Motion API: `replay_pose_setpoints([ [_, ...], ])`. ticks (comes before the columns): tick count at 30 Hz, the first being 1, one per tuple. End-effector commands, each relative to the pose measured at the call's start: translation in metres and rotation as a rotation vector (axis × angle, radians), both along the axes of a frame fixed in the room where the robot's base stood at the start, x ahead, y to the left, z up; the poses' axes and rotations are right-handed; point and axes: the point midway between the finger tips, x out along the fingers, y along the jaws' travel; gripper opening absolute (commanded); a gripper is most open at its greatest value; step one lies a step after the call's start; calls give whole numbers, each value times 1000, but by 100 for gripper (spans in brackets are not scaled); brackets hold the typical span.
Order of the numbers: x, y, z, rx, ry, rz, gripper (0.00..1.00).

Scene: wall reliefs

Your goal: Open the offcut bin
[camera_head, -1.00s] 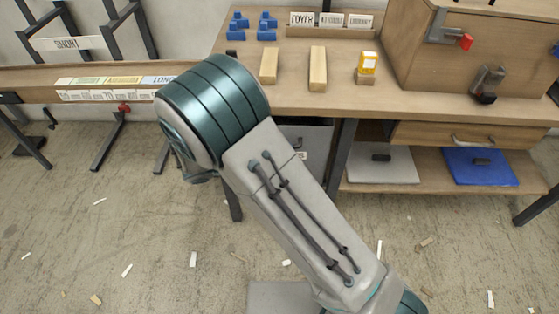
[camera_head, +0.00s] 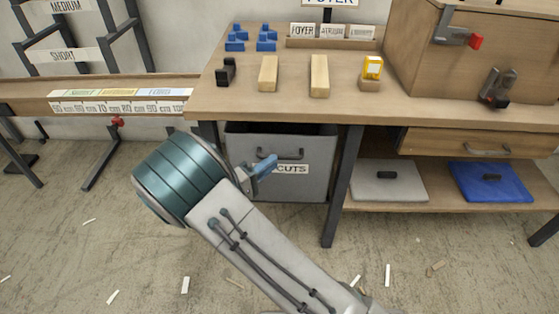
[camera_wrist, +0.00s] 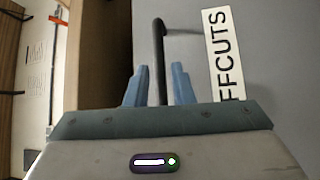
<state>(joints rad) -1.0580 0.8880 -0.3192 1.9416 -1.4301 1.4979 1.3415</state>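The offcut bin (camera_head: 315,180) is a grey box under the workbench, with a dark gap above its front. A dark bar handle (camera_head: 291,153) and an OFFCUTS label, partly hidden by my gripper, are on its front. My gripper (camera_head: 272,162) has blue fingers and is at the left part of the handle. In the wrist view, the handle (camera_wrist: 159,60) runs between the two fingers of my gripper (camera_wrist: 160,88), with a gap on either side. The gripper is open. The label (camera_wrist: 222,55) lies to the right of the fingers.
The workbench (camera_head: 420,112) stands above the bin; its dark leg (camera_head: 340,190) is just right of it. A drawer (camera_head: 470,145) and a shelf with grey (camera_head: 375,185) and blue (camera_head: 490,185) panels are further right. Scraps litter the otherwise clear floor.

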Motion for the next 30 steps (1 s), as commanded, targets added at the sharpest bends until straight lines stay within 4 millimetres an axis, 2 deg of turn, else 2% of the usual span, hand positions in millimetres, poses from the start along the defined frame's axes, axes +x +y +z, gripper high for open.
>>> replay_pose_setpoints([
  [3,14,-16,1,0,-1,-3,22],
  [9,26,-29,4,0,0,-1,22],
  [19,29,-32,6,-1,1,0,22],
  [20,29,-32,6,-1,1,0,16],
  [21,29,-32,6,-1,1,0,5],
  [22,29,-32,6,-1,1,0,0],
  [30,28,-31,6,0,1,-1,0],
])
